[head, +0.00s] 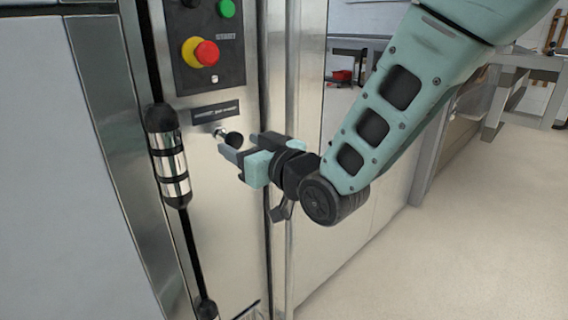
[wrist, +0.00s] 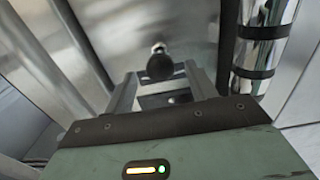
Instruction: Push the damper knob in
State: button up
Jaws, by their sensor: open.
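The damper knob (head: 233,138) is a small black round knob on a short metal stem. It sticks out of the steel front panel, just below a dark label plate (head: 215,112). In the wrist view the two fingers (wrist: 158,78) are spread apart. Whether a fingertip touches the knob cannot be told.
A control panel with a red emergency button (head: 207,53) and a green button (head: 227,8) sits above the knob. A black-and-chrome handle bar (head: 168,155) stands left of it. A vertical steel edge (head: 281,100) is to the right. Open floor (head: 470,240) lies further right.

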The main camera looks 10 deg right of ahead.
jog(key=b+v, duration=1.3)
jog(key=shift+s+d, duration=0.25)
jog(key=shift+s, duration=0.1)
jog(key=shift+c, duration=0.2)
